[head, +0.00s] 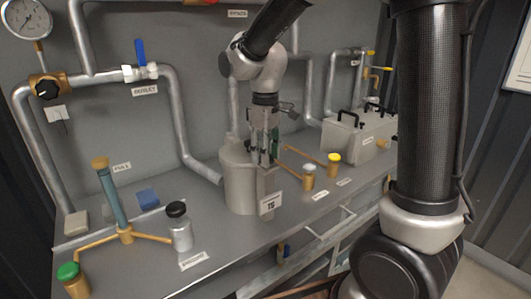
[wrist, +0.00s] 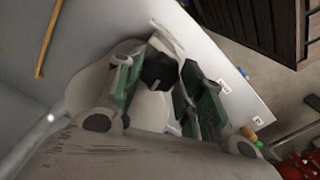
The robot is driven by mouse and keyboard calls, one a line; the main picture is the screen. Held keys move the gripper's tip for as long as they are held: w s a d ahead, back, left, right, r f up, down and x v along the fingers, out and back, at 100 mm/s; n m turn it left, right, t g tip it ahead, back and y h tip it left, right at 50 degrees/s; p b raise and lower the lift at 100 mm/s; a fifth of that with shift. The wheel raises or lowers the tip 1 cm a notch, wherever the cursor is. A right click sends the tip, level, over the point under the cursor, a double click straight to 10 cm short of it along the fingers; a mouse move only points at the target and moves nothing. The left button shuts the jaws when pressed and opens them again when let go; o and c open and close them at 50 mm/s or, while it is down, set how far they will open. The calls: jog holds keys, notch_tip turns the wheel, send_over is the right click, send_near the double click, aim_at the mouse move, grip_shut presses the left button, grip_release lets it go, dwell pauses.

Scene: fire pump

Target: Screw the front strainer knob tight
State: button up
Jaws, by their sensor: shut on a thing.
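The strainer (head: 240,178) is a grey cylindrical pot standing on the bench in the middle of the head view, with a tag on its front. My gripper (head: 264,150) points down at the front upper side of the pot. In the wrist view the black front strainer knob (wrist: 160,72) sits between the green finger pads of my gripper (wrist: 158,90), which is shut on it. In the head view my fingers hide the knob. How far it is screwed in cannot be seen.
A dark-capped bottle (head: 182,230) and a blue tube (head: 111,195) stand left of the strainer. Two small brass fittings with white (head: 309,178) and yellow (head: 333,164) caps stand to the right. A grey box with black handles (head: 355,138) is farther right. Pipes line the wall.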

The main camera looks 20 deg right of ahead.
jog(key=shift+m, duration=1.2)
jog(key=o, duration=1)
notch_tip(320, 180, up, 12)
